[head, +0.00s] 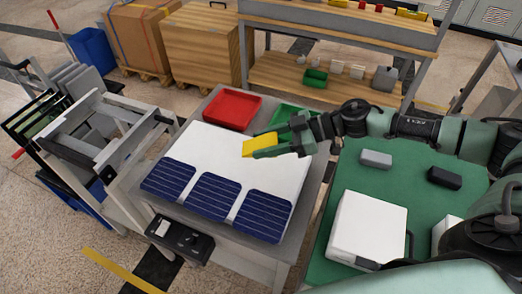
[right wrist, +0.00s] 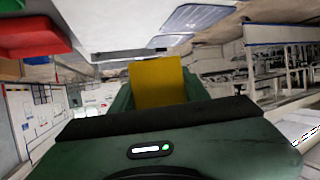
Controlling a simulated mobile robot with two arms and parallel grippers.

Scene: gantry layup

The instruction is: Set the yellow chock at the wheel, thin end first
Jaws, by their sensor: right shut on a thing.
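The yellow chock (head: 259,144) is held by my right gripper (head: 272,144), which is shut on it. The chock is over the white sheet on the grey table, near the sheet's upper right part. In the right wrist view the chock (right wrist: 158,83) sticks out between the green fingers of the gripper (right wrist: 150,95). I cannot tell which end of the chock is the thin one. No wheel can be clearly made out in either view. My left gripper is not in view.
Blue solar cells (head: 213,195) lie along the front of the white sheet (head: 205,150). A red tray (head: 232,109) and a green tray (head: 290,117) stand behind it. A green-topped table (head: 345,190) at right bears a white box (head: 367,228). A wheeled rack (head: 95,140) stands left.

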